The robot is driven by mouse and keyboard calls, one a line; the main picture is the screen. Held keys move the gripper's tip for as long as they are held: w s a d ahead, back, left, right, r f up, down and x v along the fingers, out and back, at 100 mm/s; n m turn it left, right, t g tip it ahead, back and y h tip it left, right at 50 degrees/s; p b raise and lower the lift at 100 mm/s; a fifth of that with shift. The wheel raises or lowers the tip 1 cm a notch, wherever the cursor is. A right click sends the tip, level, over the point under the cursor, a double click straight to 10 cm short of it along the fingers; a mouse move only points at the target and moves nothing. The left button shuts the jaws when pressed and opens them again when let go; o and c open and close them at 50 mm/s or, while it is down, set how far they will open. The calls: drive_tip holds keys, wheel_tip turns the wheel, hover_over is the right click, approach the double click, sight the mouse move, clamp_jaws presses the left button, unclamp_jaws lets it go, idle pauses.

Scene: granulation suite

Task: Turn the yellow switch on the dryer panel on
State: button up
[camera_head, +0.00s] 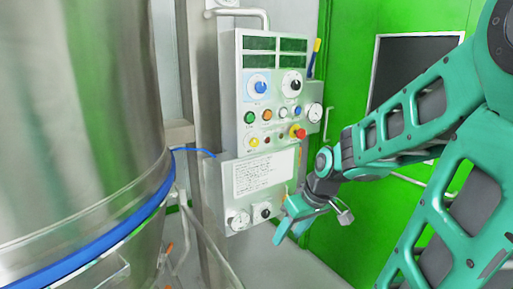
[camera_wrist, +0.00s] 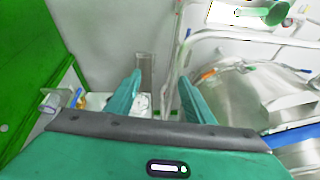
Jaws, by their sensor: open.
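The dryer panel (camera_head: 243,100) is a grey box on a post, in the middle of the head view. A small yellow switch (camera_head: 254,142) sits on its lower left, below the green button (camera_head: 249,117); its setting is too small to tell. My gripper (camera_head: 288,236) is open and empty. It is below and right of the yellow switch, by the panel's lower right edge, pointing down and apart from the switch. In the wrist view its two fingers (camera_wrist: 160,78) are spread, and the yellow switch cannot be made out there.
A red knob with yellow (camera_head: 298,132), a blue knob (camera_head: 260,87), a black knob (camera_head: 292,84) and gauges crowd the panel. A large steel vessel (camera_head: 80,120) fills the left. A green wall (camera_head: 350,110) with a dark window stands behind my arm.

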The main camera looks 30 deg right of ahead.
drive_tip(key=w+a+r+n+t+y, duration=0.1)
drive_tip(key=w+n+t+y, duration=0.2)
drive_tip(key=w, duration=0.6)
drive_tip(key=m+t+h, duration=0.2)
drive_tip(key=t+h, duration=0.2)
drive_tip(key=t, duration=0.7)
approach(256, 143)
drive_tip(key=w, duration=0.8)
drive_tip(key=shift+w+a+r, duration=0.1)
drive_tip(key=shift+w+r, duration=0.05)
drive_tip(key=shift+w, duration=0.05)
drive_tip(key=c, duration=1)
drive_tip(key=shift+c, duration=0.2)
